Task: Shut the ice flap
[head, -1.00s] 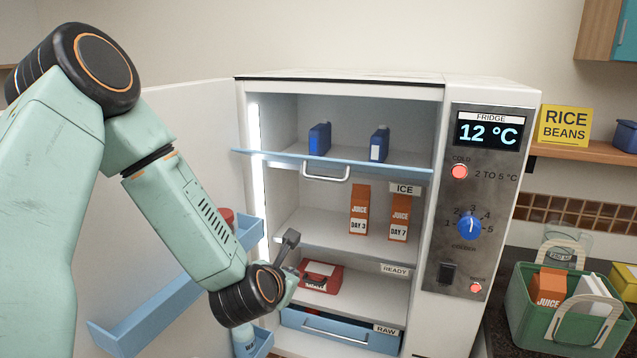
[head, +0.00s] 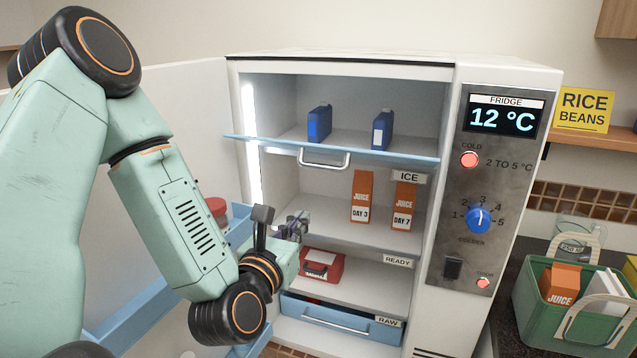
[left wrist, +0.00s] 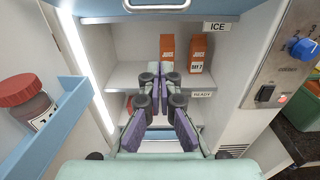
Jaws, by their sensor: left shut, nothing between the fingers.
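The ice flap (head: 385,153) is a light blue panel at the top of the fridge. It lies open, roughly level, below the ICE compartment, with a pale handle (head: 325,159) at its front edge. Its underside and handle show at the top of the left wrist view (left wrist: 157,4). My left gripper (head: 298,226) is in front of the fridge opening, below the flap and apart from it. In the left wrist view its purple-padded fingers (left wrist: 158,88) are shut and empty, pointing at the shelves. My right gripper is not in view.
Two blue cartons (head: 319,124) stand in the ice compartment. Two orange juice cartons (head: 361,197) stand on the shelf below, and a red box (head: 321,266) lower down. The open fridge door with blue racks (left wrist: 45,135) is at left. A green basket (head: 540,312) stands at right.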

